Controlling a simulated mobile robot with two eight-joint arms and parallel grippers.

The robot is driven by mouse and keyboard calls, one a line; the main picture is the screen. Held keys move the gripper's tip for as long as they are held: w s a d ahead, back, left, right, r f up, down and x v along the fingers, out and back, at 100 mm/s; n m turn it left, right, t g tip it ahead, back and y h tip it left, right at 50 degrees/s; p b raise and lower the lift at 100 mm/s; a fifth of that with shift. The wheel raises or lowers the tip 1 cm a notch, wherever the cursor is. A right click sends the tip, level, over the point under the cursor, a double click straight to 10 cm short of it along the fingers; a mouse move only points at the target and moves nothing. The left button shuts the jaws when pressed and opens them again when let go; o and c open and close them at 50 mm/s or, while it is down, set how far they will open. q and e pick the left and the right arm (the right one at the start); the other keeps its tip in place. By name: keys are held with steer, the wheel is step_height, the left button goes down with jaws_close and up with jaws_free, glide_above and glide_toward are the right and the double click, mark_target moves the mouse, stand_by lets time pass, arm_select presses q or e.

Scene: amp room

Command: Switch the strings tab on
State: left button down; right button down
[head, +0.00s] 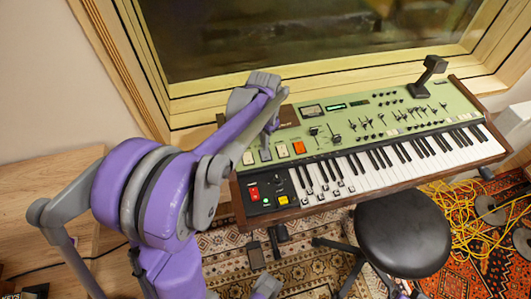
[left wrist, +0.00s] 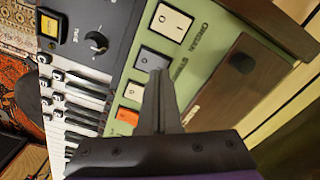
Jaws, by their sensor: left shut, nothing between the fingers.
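The green keyboard (head: 375,125) stands below the window with a row of tabs at its left part. The strings tab (left wrist: 152,60) is dark grey, between the white organ tab (left wrist: 170,22) and another white tab (left wrist: 134,91). It also shows in the head view (head: 265,155). My left gripper (left wrist: 159,78) is shut and empty. Its tips are at the lower edge of the strings tab in the left wrist view; I cannot tell if they touch it. The tab's exact tilt is unclear.
An orange tab (head: 299,147) is further along the row. A black stool (head: 403,232) stands before the keys. Yellow cable (head: 455,225) lies on the rugs.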

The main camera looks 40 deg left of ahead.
arm_select(q)
steer(key=shift+f+b, duration=0.6)
steer(key=shift+f, duration=0.35)
stand_by(0.7)
steer(key=shift+r, duration=0.1)
steer(key=shift+r+p, duration=2.55)
steer(key=shift+r, duration=0.95)
steer(key=s+d+r+n+t+p, duration=0.1)
steer(key=s+d+r+t+p, duration=0.2)
steer(key=s+d, duration=1.1)
steer(key=shift+s+d+r+n+t, duration=0.2)
steer(key=shift+s+d+n+t, duration=0.35)
steer(key=shift+t, duration=0.65)
